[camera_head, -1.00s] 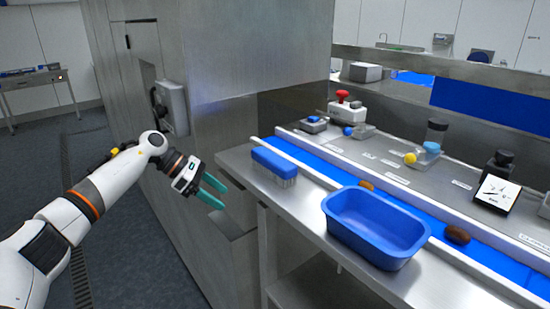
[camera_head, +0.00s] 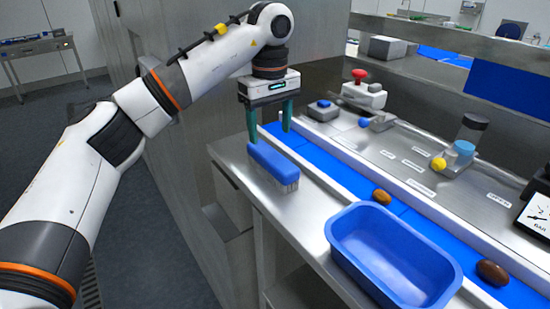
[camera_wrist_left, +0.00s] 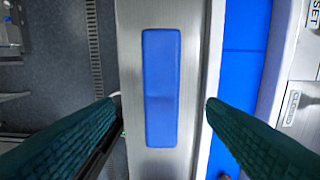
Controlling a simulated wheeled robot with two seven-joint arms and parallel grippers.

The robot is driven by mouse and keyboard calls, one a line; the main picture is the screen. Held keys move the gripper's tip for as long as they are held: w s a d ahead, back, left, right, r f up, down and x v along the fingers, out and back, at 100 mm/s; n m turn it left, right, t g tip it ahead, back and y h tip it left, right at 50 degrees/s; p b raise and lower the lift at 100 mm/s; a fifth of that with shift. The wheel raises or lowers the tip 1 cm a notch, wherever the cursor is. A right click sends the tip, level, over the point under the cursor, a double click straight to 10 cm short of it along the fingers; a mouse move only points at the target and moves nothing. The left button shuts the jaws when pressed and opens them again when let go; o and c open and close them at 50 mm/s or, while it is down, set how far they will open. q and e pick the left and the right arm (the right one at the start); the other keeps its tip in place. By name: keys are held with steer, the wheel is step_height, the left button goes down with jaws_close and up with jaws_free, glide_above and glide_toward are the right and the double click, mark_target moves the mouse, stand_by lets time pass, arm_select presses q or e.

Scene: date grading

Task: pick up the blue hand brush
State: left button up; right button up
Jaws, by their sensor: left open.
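The blue hand brush (camera_head: 272,163) lies on the steel ledge beside the conveyor, blue back up and pale bristles down. My left gripper (camera_head: 268,124) is open above the far end of the brush, fingers pointing down, with nothing between them. In the left wrist view the brush (camera_wrist_left: 161,88) shows from above as a long blue block. The green fingers of the left gripper (camera_wrist_left: 160,112) stand on either side of it, apart from it. My right gripper is not in view.
A blue tub (camera_head: 345,256) stands on the ledge nearer to me. Brown dates (camera_head: 382,197) lie on the blue conveyor belt (camera_head: 350,182). A white rail (camera_head: 330,190) runs close along the brush's right side. A steel cabinet wall rises behind the arm.

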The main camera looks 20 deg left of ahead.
mark_target(272, 155)
arm_select(q)
steer(key=f, duration=0.1)
steer(key=f+p, duration=0.1)
steer(key=f, duration=0.1)
steer(key=shift+s+f, duration=0.25)
steer(key=shift+s, duration=0.1)
steer(key=shift+w+f, duration=0.15)
steer(key=shift+f, duration=0.15)
steer(key=f+p, duration=0.1)
steer(key=f, duration=0.1)
steer(key=f+p, duration=0.2)
steer(key=shift+w+d+f, duration=0.1)
steer(key=shift+d, duration=0.1)
steer(key=shift+f, duration=0.55)
steer(key=c, duration=1.1)
steer(key=shift+c, duration=0.2)
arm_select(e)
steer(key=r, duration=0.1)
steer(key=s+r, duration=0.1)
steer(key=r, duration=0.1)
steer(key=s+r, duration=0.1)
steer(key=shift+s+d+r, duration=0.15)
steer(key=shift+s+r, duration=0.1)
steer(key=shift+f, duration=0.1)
